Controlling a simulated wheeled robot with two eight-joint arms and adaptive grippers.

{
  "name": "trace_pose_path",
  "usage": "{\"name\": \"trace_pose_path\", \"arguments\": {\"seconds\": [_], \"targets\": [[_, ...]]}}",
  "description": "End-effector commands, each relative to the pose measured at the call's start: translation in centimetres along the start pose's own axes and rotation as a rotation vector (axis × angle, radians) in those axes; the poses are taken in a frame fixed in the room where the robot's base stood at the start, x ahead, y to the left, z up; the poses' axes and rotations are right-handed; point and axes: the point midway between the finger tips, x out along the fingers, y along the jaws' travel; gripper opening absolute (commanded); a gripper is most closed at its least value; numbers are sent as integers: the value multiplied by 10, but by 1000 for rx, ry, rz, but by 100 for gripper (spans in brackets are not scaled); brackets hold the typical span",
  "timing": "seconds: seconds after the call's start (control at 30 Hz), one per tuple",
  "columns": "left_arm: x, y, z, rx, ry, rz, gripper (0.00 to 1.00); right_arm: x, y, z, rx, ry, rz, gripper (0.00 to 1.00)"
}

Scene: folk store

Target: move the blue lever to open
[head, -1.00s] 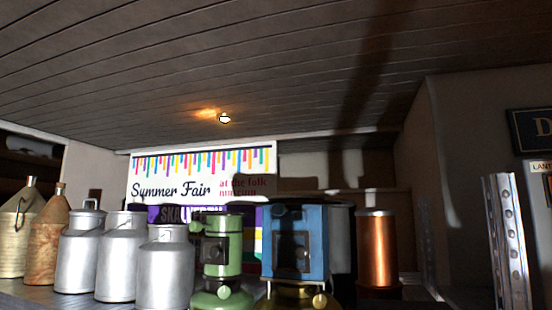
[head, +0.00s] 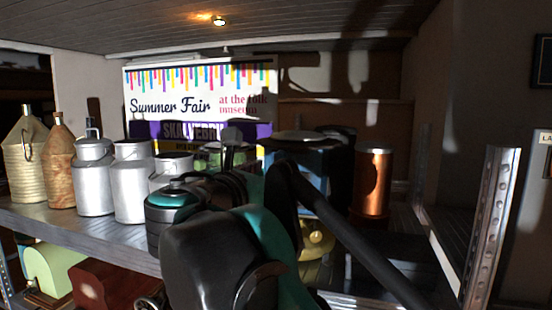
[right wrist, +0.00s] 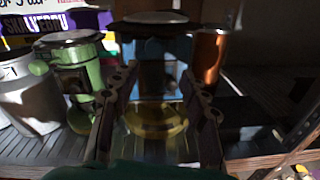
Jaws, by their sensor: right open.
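The blue stove (head: 313,168) stands on the shelf, largely hidden behind my dark arm in the head view. It also shows in the right wrist view (right wrist: 150,55), above a brass base (right wrist: 158,120). I cannot make out a separate blue lever on it; the picture is dark and blurred there. My right gripper (right wrist: 156,82) is open and empty. Its two fingers point at the stove, one towards each side of its front; I cannot tell whether they touch it. My left gripper is not in view.
A green stove (right wrist: 82,75) stands close on the left, with several silver milk cans (head: 93,180) beyond it. A copper cylinder (head: 372,182) stands close on the right. A perforated metal post (head: 490,225) rises at the right. The shelf's right part is fairly clear.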

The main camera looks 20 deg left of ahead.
Motion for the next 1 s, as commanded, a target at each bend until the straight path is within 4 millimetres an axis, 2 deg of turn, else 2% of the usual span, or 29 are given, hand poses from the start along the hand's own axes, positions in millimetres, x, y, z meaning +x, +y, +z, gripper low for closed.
{"name": "trace_pose_path", "arguments": {"seconds": [0.03, 0.17, 0.4, 0.53, 0.7, 0.9, 0.93, 1.0], "targets": [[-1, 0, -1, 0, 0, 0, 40, -3, 9, 5, -27, -15, 14, 45], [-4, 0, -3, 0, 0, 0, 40, 6, 16, 11, -53, -30, 23, 45], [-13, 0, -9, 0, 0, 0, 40, 47, 15, 12, -50, -28, 20, 45], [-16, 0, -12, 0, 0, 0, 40, 63, 15, 12, -49, -28, 21, 45], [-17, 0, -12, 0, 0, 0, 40, 71, 15, 11, -48, -27, 23, 45], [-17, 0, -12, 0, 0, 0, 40, 72, 15, 10, -47, -27, 23, 45], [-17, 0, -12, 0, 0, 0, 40, 72, 15, 10, -47, -27, 23, 42], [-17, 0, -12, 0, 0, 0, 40, 72, 15, 10, -47, -27, 23, 24]]}}
